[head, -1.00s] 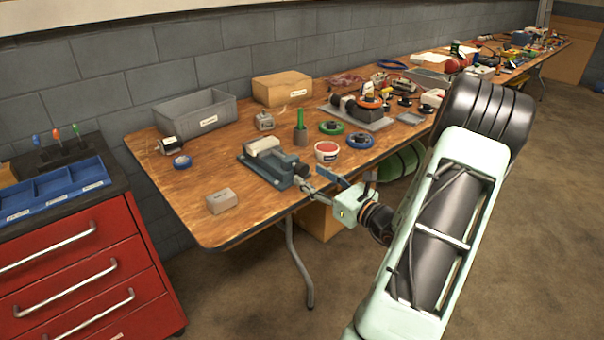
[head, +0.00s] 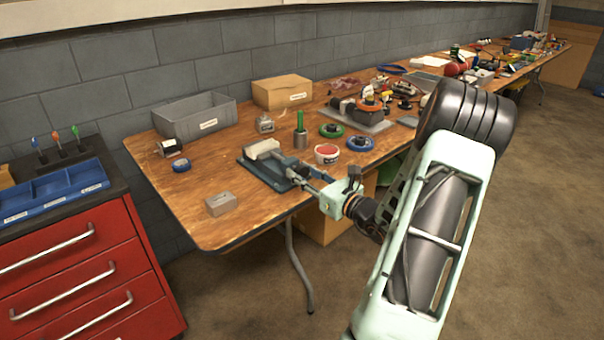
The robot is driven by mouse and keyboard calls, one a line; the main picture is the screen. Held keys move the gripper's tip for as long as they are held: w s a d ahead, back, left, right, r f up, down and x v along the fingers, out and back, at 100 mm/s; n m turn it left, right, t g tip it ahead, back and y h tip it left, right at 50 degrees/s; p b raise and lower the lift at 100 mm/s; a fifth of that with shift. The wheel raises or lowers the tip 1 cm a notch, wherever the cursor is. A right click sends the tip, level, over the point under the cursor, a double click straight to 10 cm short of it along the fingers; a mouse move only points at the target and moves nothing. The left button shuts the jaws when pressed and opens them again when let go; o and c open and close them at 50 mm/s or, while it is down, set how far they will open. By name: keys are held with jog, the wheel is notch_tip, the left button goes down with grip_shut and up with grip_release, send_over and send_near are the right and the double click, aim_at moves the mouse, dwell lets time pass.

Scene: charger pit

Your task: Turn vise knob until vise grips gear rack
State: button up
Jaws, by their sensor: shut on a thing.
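The blue-grey vise (head: 272,170) sits on the near edge of the wooden workbench, with a pale block (head: 262,149) at its far jaw end. I cannot tell whether this pale block is the gear rack or part of the vise, and its contact with both jaws is too small to make out. The vise's screw end (head: 307,184) points toward me, past the bench edge. My gripper (head: 322,192) is shut on the vise knob at that end. The fingers mostly hide the knob.
A red-topped white tub (head: 327,153), a green-handled tool (head: 300,130) and a blue ring (head: 360,143) stand close behind my gripper. A small grey box (head: 221,203) lies at the bench's near left. A grey bin (head: 195,115) and a cardboard box (head: 282,92) stand against the wall.

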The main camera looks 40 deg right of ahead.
jog(key=shift+c, duration=0.6)
jog(key=shift+r+p, duration=0.1)
jog(key=shift+p, duration=0.3)
jog(key=m+p, duration=0.2)
jog(key=p, duration=0.1)
jog(key=shift+r+m+p, duration=0.15)
jog(key=shift+m+p, duration=0.15)
jog(key=shift+m, duration=0.1)
jog(key=m+p, duration=0.3)
jog(key=p, duration=0.1)
jog(key=shift+a+m, duration=0.1)
jog(key=shift+m, duration=0.2)
jog(key=m+p, duration=0.4)
jog(key=shift+p, duration=0.35)
jog(key=shift+m+p, duration=1.15)
jog(key=shift+m, duration=0.65)
jog(key=shift+f, duration=0.25)
